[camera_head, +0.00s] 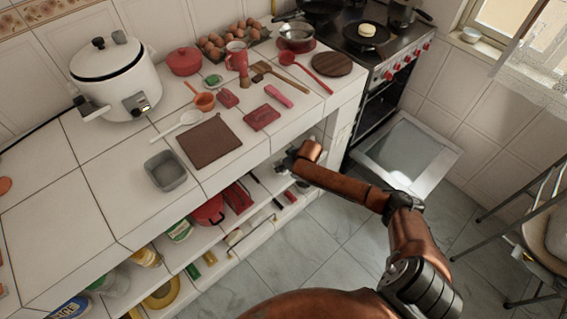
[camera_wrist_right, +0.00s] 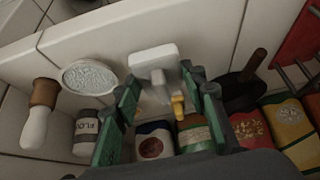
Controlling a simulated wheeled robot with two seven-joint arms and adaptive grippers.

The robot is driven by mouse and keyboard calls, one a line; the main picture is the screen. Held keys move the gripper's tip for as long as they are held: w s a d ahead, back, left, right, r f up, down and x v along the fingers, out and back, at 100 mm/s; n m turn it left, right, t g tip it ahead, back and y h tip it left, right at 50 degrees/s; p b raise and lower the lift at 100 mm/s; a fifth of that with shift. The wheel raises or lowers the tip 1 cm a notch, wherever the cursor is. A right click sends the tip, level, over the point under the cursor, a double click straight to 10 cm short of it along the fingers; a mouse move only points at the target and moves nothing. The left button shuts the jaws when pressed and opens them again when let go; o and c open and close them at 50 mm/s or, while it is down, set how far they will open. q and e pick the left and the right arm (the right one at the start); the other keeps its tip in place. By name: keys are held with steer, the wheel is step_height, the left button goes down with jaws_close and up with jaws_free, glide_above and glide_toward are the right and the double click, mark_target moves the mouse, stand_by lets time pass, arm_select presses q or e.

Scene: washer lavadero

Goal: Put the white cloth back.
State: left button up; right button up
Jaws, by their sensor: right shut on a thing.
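My right gripper (camera_head: 294,158) reaches in at the right end of the tiled counter, just under its top edge. In the right wrist view its two green-sided fingers (camera_wrist_right: 160,88) stand apart on either side of a small white thing (camera_wrist_right: 154,60) with a yellow tip below it. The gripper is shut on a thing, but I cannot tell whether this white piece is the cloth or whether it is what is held. No white cloth shows clearly in either view. My left gripper is out of view.
The tiled counter (camera_head: 120,170) carries a rice cooker (camera_head: 115,75), a brown board (camera_head: 208,142) and a grey tub (camera_head: 165,170). The shelf below holds a flour tin (camera_wrist_right: 87,132) and several packets. The oven door (camera_head: 405,155) hangs open, with a chair (camera_head: 540,230) at right.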

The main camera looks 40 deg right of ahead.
steer(key=shift+f, duration=0.15)
stand_by(0.4)
steer(key=shift+f, duration=0.35)
steer(key=shift+f, duration=0.7)
steer(key=o, duration=1.1)
steer(key=shift+c, duration=0.2)
steer(key=shift+o, duration=0.6)
steer(key=o, duration=0.4)
